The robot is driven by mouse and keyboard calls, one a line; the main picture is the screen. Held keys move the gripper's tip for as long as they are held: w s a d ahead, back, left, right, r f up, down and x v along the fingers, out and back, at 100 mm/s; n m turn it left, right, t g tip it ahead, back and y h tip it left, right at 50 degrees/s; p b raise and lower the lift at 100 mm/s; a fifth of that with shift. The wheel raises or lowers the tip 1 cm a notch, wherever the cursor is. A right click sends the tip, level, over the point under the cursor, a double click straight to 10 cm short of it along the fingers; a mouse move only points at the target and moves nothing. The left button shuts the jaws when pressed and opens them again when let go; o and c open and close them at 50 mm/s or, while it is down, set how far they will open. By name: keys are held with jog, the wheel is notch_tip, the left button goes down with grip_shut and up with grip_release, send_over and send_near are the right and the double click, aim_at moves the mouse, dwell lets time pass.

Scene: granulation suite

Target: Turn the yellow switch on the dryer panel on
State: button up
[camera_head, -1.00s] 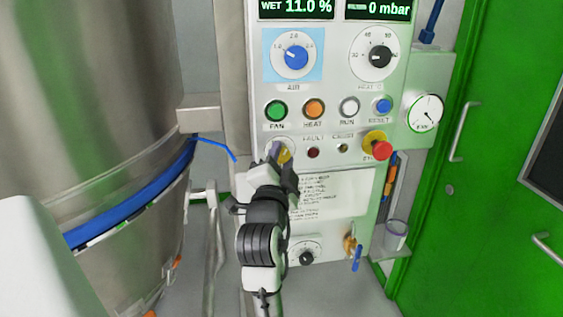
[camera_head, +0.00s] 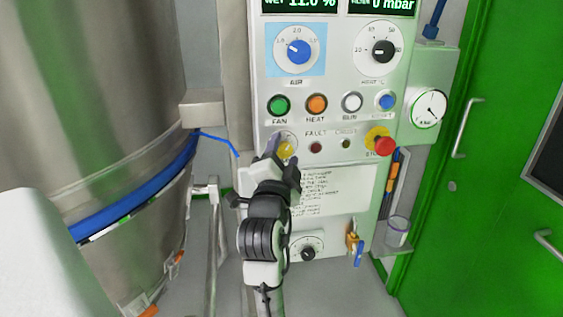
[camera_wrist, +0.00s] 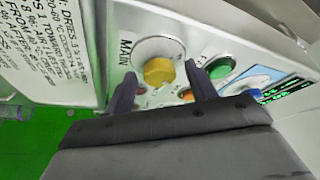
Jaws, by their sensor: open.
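The dryer panel (camera_head: 330,80) is a pale upright control panel. The yellow switch (camera_head: 288,149) is a round knob on a white disc at its lower left, partly covered by my gripper in the head view. In the wrist view the yellow switch (camera_wrist: 158,71) stands between and beyond my fingertips, beside the label MAIN. My gripper (camera_head: 281,157) is open in front of the switch; its two dark fingers (camera_wrist: 162,82) are apart with nothing held. I cannot tell whether a finger touches the knob.
Green fan (camera_head: 279,104), orange heat (camera_head: 316,104), white and blue buttons sit just above. A red stop button (camera_head: 385,146) on yellow is to the right. A blue dial (camera_head: 298,51) is higher. A steel vessel (camera_head: 95,90) stands left, a green door (camera_head: 500,170) right.

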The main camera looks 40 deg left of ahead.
jog(key=b+v, duration=1.3)
jog(key=b, duration=0.2)
jog(key=shift+s+d, duration=0.2)
jog(key=shift+s, duration=0.1)
jog(key=shift+f, duration=0.1)
